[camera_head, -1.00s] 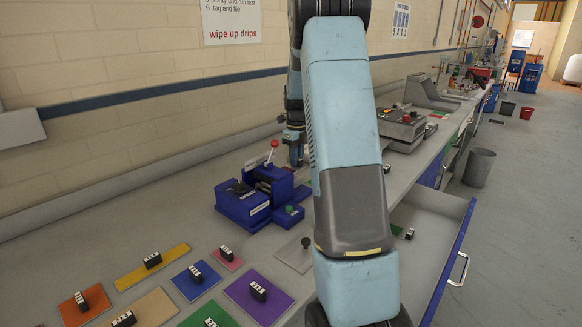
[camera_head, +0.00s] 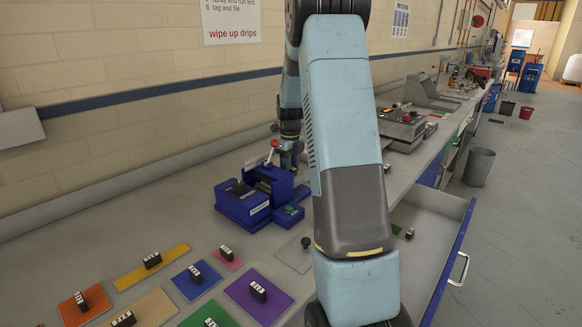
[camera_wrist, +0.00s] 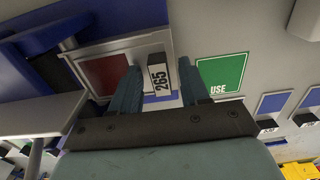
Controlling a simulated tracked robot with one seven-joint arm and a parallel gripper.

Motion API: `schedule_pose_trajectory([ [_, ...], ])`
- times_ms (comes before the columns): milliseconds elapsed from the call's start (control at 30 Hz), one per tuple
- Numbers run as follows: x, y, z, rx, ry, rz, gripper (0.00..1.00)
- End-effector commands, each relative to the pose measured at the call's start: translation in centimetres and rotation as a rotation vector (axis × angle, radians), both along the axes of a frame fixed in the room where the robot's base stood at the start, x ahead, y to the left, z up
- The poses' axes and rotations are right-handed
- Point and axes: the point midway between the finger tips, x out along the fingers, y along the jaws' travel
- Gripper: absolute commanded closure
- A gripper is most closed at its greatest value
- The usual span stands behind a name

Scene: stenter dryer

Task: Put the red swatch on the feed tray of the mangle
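The red swatch (camera_wrist: 105,75) shows as a dark red patch inside a pale-rimmed feed tray (camera_wrist: 124,46) in the wrist view. My left finger covers part of it. A black block with a white label reading 265 (camera_wrist: 161,76) stands between my fingertips; I cannot tell how it joins the red patch. My gripper (camera_wrist: 159,82) looks open, with a finger on each side of the block and small gaps. In the head view my gripper (camera_head: 289,156) is over the far side of the blue mangle (camera_head: 240,205), which has a red-knobbed lever. The red swatch is hidden there.
A green USE sign (camera_wrist: 222,73) lies right of the tray in the wrist view. Several coloured swatches with black blocks, including a purple one (camera_head: 268,302), lie on the near bench. An open drawer (camera_head: 432,235) juts out at the right.

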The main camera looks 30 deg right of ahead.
Motion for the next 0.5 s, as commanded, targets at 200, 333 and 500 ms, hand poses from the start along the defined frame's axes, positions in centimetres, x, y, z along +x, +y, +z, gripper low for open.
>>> schedule_pose_trajectory([
  [200, 0.0, 0.0, 0.0, 0.0, 0.0, 0.0, 0.54],
  [333, 0.0, 0.0, 0.6, 0.0, 0.0, 0.0, 0.54],
  [500, 0.1, 0.0, 3.0, -0.002, -0.004, 0.001, 0.54],
])
